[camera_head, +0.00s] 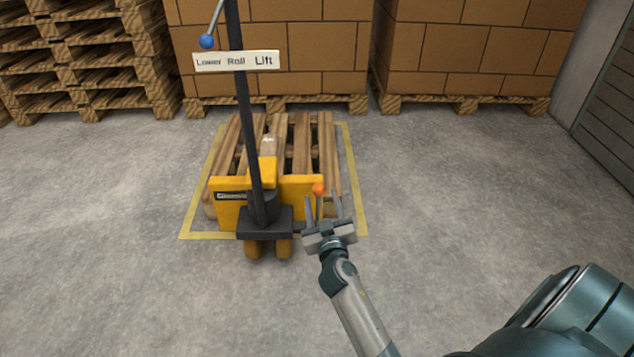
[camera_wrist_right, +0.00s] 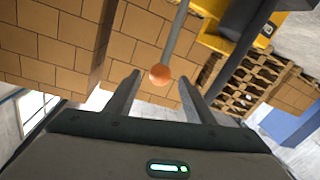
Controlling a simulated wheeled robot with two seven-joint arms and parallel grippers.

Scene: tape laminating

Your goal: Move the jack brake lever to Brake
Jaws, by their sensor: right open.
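The yellow pallet jack (camera_head: 228,208) stands at the near end of a wooden pallet (camera_head: 300,140). Its dark handle rises upward, with a sign reading Lower, Roll, Lift and a blue-knobbed lever (camera_head: 207,41). The brake lever has an orange knob (camera_head: 319,189) at the jack's right side. My right gripper (camera_head: 324,205) is open, with its two fingers on either side of the lever. In the right wrist view the orange knob (camera_wrist_right: 160,74) sits between the spread fingertips, on a grey rod. I cannot tell whether a finger touches it. My left gripper is not in view.
A yellow floor outline (camera_head: 357,190) surrounds the pallet. Carton stacks (camera_head: 455,50) on pallets stand behind, with empty pallet stacks (camera_head: 85,60) at the back left. A shuttered wall (camera_head: 610,110) is at the right. The floor (camera_head: 440,180) right of the jack is clear.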

